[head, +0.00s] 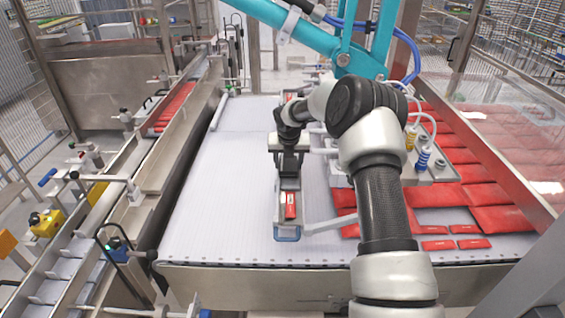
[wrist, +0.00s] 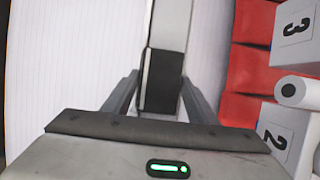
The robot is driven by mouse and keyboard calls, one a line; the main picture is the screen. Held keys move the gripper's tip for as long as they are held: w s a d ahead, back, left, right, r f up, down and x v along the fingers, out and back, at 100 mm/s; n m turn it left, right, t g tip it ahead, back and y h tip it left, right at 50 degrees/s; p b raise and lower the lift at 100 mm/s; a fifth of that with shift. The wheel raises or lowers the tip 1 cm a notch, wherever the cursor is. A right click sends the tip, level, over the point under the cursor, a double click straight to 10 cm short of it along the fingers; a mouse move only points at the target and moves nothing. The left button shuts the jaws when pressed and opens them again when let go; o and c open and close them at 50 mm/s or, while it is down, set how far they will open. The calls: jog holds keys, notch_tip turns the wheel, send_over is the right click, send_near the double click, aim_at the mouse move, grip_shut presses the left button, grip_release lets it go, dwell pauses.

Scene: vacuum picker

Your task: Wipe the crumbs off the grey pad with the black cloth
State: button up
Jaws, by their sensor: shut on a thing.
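My gripper (head: 289,165) is over the white belt, left of the arm's elbow. In the wrist view its two fingers (wrist: 160,105) stand on either side of a black, block-like thing (wrist: 163,75), which I take to be the folded black cloth. It is held between them. A long narrow grey surface (wrist: 170,22) extends beyond the black thing; it may be the grey pad, but I cannot be sure. I cannot tell whether the black thing touches it. No crumbs can be made out in either view.
A red packet (head: 290,205) lies just in front of my gripper, near a blue-edged frame (head: 287,234). Several red packets (head: 480,192) cover the belt's right side. Boxes numbered 2 (wrist: 283,135) and 3 (wrist: 297,28) stand close right. The white belt (head: 220,190) is clear at left.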

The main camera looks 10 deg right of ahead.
aim_at(280, 164)
jog(key=shift+s+d+f, duration=0.1)
jog(key=shift+s+d, duration=0.1)
jog(key=shift+d, duration=0.7)
jog(key=shift+s+d+f, duration=0.1)
jog(key=shift+s+d, duration=0.05)
jog(key=shift+d, duration=0.75)
jog(key=shift+d+f, duration=0.1)
jog(key=shift+w+a, duration=0.2)
jog(key=shift+a, duration=0.95)
jog(key=shift+w+a, duration=0.15)
jog(key=shift+a, duration=0.95)
jog(key=shift+w+a, duration=0.2)
jog(key=shift+a, duration=0.95)
jog(key=shift+r, duration=3.05)
